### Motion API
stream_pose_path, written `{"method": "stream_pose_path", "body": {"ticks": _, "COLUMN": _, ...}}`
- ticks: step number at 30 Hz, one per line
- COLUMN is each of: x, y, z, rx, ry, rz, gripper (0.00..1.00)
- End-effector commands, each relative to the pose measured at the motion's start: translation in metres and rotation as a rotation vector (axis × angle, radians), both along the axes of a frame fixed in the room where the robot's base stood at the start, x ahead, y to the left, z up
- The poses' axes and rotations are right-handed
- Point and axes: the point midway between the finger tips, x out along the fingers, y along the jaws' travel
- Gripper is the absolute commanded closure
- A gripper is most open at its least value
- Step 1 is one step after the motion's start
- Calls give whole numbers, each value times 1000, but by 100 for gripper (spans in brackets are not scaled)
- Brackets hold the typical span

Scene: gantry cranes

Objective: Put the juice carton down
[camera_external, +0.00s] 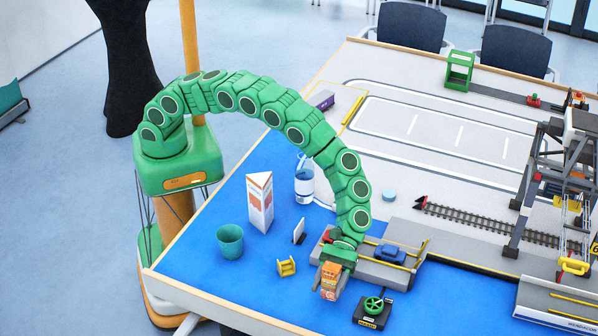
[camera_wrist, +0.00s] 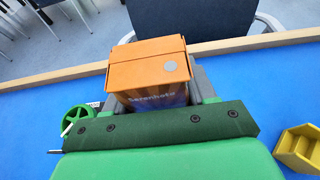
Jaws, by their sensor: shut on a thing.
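The juice carton (camera_external: 329,282) is a small orange box. My gripper (camera_external: 332,272) is shut on it and points down near the front edge of the blue mat. In the wrist view, the carton (camera_wrist: 150,68) sits between the two grey fingers of my gripper (camera_wrist: 158,88), its orange top facing the camera and its lower part hidden. I cannot tell whether its bottom touches the mat.
A green handwheel on a dark base (camera_external: 373,312) stands close to the right of the carton. A yellow holder (camera_external: 286,267) stands to its left, with a green cup (camera_external: 230,242) beyond. A grey platform with a blue toy car (camera_external: 390,254) lies behind. Blue mat (camera_external: 270,305) is clear at front left.

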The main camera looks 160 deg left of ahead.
Motion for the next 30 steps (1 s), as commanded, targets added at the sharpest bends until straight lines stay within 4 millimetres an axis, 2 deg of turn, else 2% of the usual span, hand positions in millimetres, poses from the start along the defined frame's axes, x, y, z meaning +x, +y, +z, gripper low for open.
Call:
{"method": "stream_pose_path", "body": {"ticks": 9, "x": 1, "y": 1, "z": -29, "rx": 0, "ry": 0, "rz": 1, "gripper": 82}}
{"method": "stream_pose_path", "body": {"ticks": 24, "x": 1, "y": -1, "z": -34, "rx": -1, "ry": 1, "rz": -1, "gripper": 82}}
{"method": "stream_pose_path", "body": {"ticks": 25, "x": 1, "y": 0, "z": -34, "rx": -1, "ry": 1, "rz": 0, "gripper": 43}}
{"method": "stream_pose_path", "body": {"ticks": 30, "x": 1, "y": 0, "z": -34, "rx": 0, "ry": 0, "rz": 0, "gripper": 19}}
